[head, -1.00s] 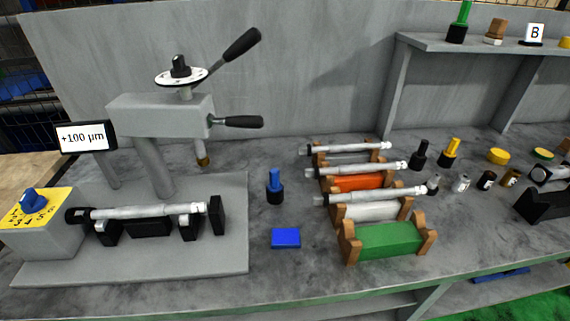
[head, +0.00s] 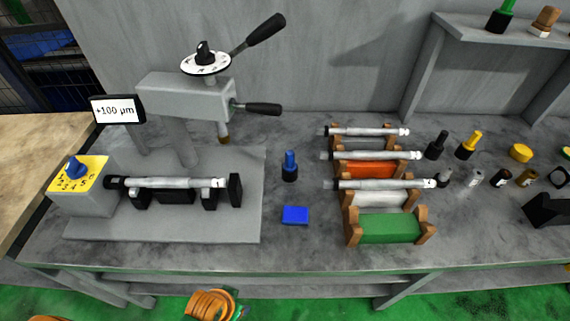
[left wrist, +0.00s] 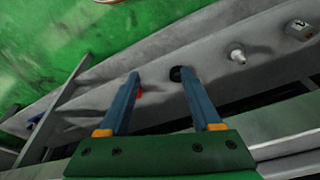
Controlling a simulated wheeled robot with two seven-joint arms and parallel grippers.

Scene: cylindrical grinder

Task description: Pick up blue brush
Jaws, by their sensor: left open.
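The blue brush (head: 290,166) stands upright on the grey bench in the head view, with a blue handle and a dark lower part. It stands between the grinder and the wooden racks, just behind a blue block (head: 295,215). My left gripper (left wrist: 155,75) shows in the left wrist view with its two blue fingers spread apart and nothing between them. That view shows green floor and grey structure, and I cannot see the blue brush there. Neither gripper fingers nor the right gripper show in the head view.
The grinder (head: 185,100) with handles and a clamped shaft stands left of the brush. Racks holding shafts, with a green block (head: 390,228) in front, stand to the right. Black (head: 437,146) and yellow (head: 468,146) brushes stand farther right. Bench in front of the blue block is clear.

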